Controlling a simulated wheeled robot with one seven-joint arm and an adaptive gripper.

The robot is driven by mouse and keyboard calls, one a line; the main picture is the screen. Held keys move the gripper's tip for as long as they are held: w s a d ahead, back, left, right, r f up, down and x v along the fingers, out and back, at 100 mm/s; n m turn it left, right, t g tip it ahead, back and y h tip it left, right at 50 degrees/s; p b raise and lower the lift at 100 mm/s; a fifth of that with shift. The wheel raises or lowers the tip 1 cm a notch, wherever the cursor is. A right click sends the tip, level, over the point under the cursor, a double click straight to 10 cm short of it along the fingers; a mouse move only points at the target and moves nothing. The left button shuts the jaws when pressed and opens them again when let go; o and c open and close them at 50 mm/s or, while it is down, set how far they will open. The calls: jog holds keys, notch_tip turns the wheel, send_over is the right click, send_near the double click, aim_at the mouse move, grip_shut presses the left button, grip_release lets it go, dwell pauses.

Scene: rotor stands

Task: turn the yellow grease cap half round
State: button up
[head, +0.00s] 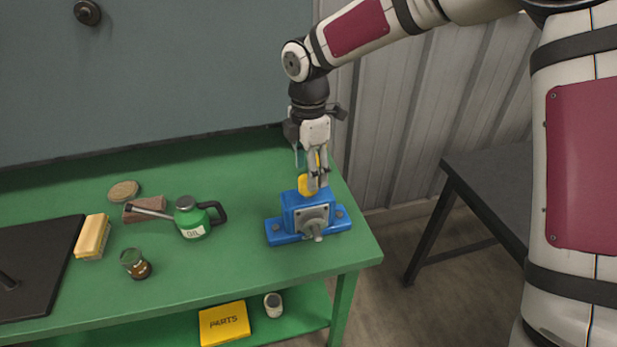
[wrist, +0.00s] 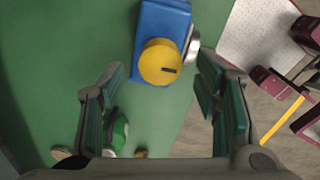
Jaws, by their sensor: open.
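The yellow grease cap (wrist: 161,62) sits on top of the blue bearing block (head: 301,214) near the right end of the green bench. A short dark mark shows on the cap's top, right of its middle. My gripper (head: 318,184) points down just above and in front of the cap in the head view and partly hides it. In the wrist view my gripper (wrist: 160,95) is open and empty. The cap lies ahead of the space between the fingers, not visibly touching either. The blue block (wrist: 163,17) also shows beneath the cap there.
A green oil can (head: 193,219) stands left of the block, with a brown brick (head: 144,209), a yellow sponge (head: 92,237) and a small jar (head: 135,263) further left. A yellow parts box (head: 224,323) is on the lower shelf. Bench between can and block is clear.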

jog(key=shift+f, duration=1.65)
jog(key=c, duration=1.1)
jog(key=shift+c, duration=0.2)
jog(key=shift+m, duration=0.4)
